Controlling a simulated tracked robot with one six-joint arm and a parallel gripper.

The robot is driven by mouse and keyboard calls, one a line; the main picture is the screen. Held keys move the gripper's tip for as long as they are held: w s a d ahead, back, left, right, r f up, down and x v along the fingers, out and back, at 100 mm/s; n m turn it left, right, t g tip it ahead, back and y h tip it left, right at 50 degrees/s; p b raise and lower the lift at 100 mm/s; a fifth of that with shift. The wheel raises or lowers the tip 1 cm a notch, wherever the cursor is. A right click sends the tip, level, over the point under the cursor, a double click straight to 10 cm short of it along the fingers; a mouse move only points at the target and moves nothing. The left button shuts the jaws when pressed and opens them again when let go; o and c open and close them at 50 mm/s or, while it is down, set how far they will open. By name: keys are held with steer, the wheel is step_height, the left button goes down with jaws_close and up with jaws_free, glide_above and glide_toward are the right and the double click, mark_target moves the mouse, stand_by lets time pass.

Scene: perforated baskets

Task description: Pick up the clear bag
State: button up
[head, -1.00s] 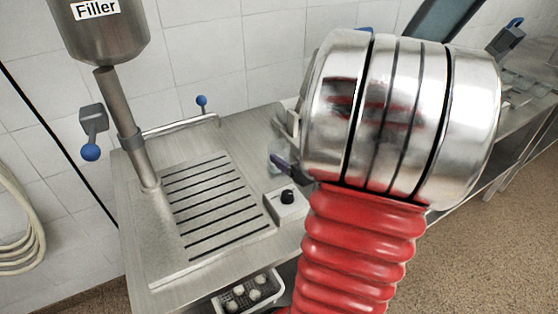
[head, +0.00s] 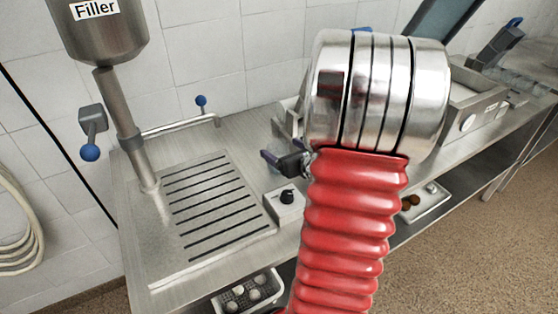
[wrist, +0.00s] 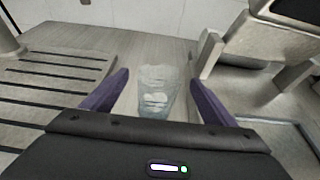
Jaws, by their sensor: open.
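The clear bag (wrist: 154,88) stands on the steel counter in the wrist view, a see-through pouch with pale white pieces in it. It lies between and beyond the two purple fingers of my gripper (wrist: 159,78), nearer the left finger. The fingers are spread apart and I see no contact with the bag. In the head view my gripper (head: 273,158) shows at the left of my arm's metal end, above the counter. The bag cannot be made out there, as my gripper and arm cover that area.
A slotted drain plate (head: 212,205) lies under the filler (head: 98,30) at left. A small control box (head: 286,205) with a black knob is near my gripper. Metal equipment (wrist: 245,55) stands right of the bag. A basket (head: 248,294) with round white items sits below the counter.

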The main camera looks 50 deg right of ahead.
mark_target(279, 147)
steer(key=shift+x, duration=1.6)
steer(key=shift+c, duration=0.6)
steer(key=c, duration=1.3)
